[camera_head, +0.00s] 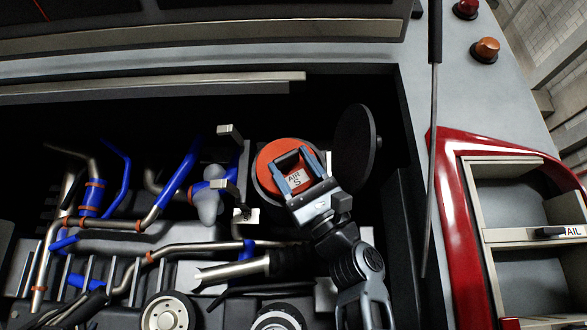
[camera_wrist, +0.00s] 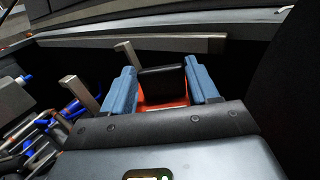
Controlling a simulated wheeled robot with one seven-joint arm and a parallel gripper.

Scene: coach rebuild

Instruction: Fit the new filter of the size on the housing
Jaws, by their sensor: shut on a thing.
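The orange-red round filter (camera_head: 268,158) is in the engine bay in the head view, with a label reading "AIR S" on it. My gripper (camera_head: 296,174) has its blue fingers on either side of the filter's dark raised grip, shut on it. In the wrist view my gripper (camera_wrist: 162,88) holds the black grip (camera_wrist: 162,82), with the filter's red face (camera_wrist: 165,106) below. The filter is at the mouth of the dark round housing; how deep it sits cannot be told. The housing's black round lid (camera_head: 357,148) stands open to the right. Any size mark on the housing is hidden.
Blue and metal pipes (camera_head: 175,185) crowd the bay to the left. Pale brackets (camera_head: 228,131) stand close left of the filter. A metal rail (camera_head: 150,88) runs along the back. Shelves (camera_head: 510,240) in a red frame are at the right.

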